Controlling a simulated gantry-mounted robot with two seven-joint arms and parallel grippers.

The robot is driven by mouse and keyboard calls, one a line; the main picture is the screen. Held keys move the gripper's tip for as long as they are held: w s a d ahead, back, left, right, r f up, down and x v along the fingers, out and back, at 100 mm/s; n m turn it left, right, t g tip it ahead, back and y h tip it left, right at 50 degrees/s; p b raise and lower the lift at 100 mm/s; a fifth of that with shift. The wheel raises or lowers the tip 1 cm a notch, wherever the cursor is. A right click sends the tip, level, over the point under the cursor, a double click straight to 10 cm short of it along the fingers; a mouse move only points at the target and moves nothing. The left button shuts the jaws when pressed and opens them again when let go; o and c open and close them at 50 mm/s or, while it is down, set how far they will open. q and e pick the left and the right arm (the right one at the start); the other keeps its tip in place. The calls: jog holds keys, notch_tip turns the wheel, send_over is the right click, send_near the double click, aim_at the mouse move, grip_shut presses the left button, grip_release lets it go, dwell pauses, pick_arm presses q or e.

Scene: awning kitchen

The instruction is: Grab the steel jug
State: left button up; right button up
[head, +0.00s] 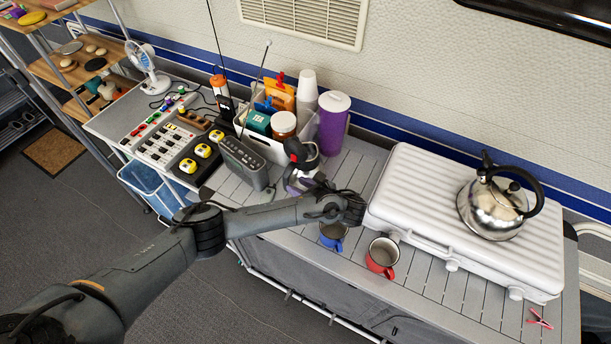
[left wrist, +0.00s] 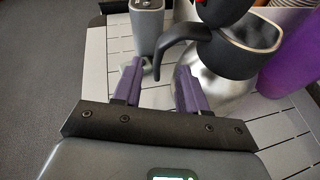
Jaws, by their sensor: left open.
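The steel jug (head: 302,155) stands on the slatted counter beside the grey radio, partly hidden behind my left gripper. In the left wrist view the jug (left wrist: 222,82) shows a shiny steel lower body, a dark upper part with some red, and a black handle. My left gripper (head: 296,184) is at the jug's near side. In the left wrist view its purple fingers (left wrist: 159,88) are apart with nothing clamped. The lower end of the handle shows at the gap between the fingertips. I cannot tell whether they touch. My right gripper is not in view.
A grey radio (head: 243,162) stands left of the jug and a purple tumbler (head: 333,125) behind it. A blue mug (head: 333,237) and a red mug (head: 381,257) sit near the front edge. A steel kettle (head: 490,210) stands on the white stove case (head: 420,190) at right.

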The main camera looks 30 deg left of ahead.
aim_at(293, 184)
pick_arm(q)
jog(key=shift+f+b+x, duration=0.2)
jog(key=shift+b+x, duration=1)
jog(key=shift+x, duration=3.15)
jog(key=shift+s+d, duration=0.1)
jog(key=shift+s, duration=0.05)
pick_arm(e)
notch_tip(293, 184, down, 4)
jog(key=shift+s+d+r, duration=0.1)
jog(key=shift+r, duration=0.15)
pick_arm(q)
grip_shut()
jog(key=shift+r, duration=0.1)
